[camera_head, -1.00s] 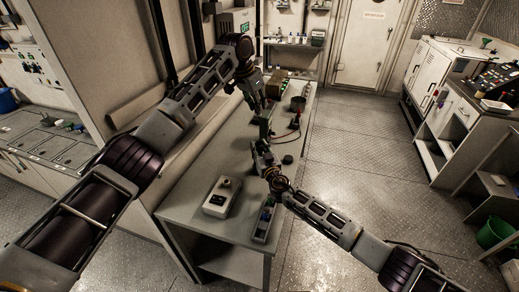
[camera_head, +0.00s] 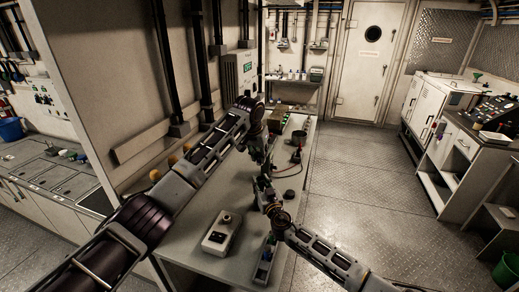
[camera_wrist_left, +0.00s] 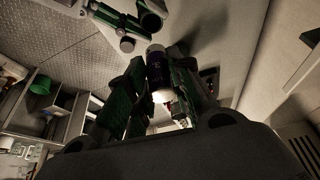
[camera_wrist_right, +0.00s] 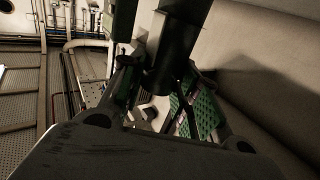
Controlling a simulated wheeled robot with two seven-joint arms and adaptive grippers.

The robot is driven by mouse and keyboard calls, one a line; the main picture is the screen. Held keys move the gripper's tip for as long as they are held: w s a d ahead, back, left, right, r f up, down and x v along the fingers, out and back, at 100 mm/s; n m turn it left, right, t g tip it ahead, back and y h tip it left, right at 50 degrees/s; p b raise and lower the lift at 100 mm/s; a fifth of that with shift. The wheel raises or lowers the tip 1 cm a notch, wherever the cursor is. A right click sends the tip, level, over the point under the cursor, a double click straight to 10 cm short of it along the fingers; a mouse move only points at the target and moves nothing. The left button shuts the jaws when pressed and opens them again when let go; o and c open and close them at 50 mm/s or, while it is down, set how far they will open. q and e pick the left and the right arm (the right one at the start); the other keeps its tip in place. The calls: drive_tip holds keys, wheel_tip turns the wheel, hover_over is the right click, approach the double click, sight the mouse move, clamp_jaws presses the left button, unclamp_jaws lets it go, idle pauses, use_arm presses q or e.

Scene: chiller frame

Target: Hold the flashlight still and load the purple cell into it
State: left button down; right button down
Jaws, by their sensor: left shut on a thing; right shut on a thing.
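In the left wrist view my left gripper (camera_wrist_left: 156,82) is shut on the purple cell (camera_wrist_left: 158,66), a dark cylinder with a pale end, between green-padded fingers. Just beyond the cell is the dark, open-ended tube of the flashlight (camera_wrist_left: 151,17); cell and tube look apart. In the right wrist view my right gripper (camera_wrist_right: 158,84) is shut on the dark green flashlight (camera_wrist_right: 176,48). In the head view my left gripper (camera_head: 264,163) is just above my right gripper (camera_head: 263,184), over the bench. Cell and flashlight are too small to make out there.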

sight(259, 165)
use_arm(q)
drive_tip(key=shift+f, duration=0.2)
idle(0.5)
drive_tip(key=shift+f, duration=2.75)
drive_tip(key=shift+f, duration=1)
idle(0.8)
drive_tip(key=shift+r, duration=0.6)
idle(0.3)
drive_tip(key=shift+f, duration=0.2)
idle(1.7)
